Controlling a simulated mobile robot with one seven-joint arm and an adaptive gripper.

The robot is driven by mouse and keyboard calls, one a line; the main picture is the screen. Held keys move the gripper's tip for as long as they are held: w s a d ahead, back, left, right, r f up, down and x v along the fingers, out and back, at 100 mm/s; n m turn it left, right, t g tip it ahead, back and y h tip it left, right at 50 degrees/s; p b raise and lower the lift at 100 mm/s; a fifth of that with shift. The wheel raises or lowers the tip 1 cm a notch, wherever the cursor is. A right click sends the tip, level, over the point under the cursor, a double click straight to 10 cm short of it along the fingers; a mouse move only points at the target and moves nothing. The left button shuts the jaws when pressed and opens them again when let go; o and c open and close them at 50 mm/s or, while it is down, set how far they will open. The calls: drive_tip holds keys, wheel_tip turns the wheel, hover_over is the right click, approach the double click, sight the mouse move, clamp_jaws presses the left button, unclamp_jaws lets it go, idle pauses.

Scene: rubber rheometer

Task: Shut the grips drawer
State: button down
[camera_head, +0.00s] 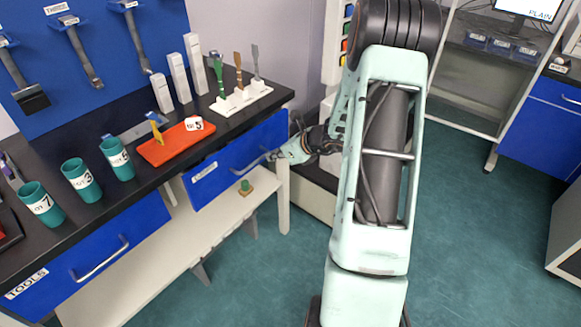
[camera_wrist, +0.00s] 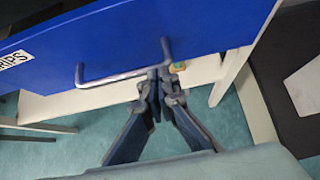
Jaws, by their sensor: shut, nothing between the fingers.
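The grips drawer (camera_head: 225,165) has a blue front under the right part of the bench. In the wrist view its front (camera_wrist: 200,35) fills the top, with the end of a "GRIPS" label at the left. Its grey bar handle (camera_wrist: 110,78) runs across the lower front. My gripper (camera_wrist: 160,75) is shut and empty, with its fingertips at the right end of the handle; I cannot tell whether they touch. In the head view my gripper (camera_head: 272,155) is beside the handle (camera_head: 248,164).
The black benchtop (camera_head: 100,215) carries teal cups (camera_head: 80,178), an orange tray (camera_head: 175,145) and a white specimen rack (camera_head: 240,98). The blue tools drawer (camera_head: 105,255) is at the left. A white lower shelf (camera_head: 170,255) holds a small green object (camera_head: 245,187). Floor is open at the right.

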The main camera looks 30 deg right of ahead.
sight(257, 152)
drive_tip(key=shift+w+a, duration=0.25)
drive_tip(key=shift+w, duration=0.35)
drive_tip(key=shift+w+a, duration=0.25)
drive_tip(key=shift+w, duration=0.4)
drive_tip(key=shift+w+a, duration=0.25)
drive_tip(key=shift+w, duration=0.35)
drive_tip(key=shift+r, duration=0.1)
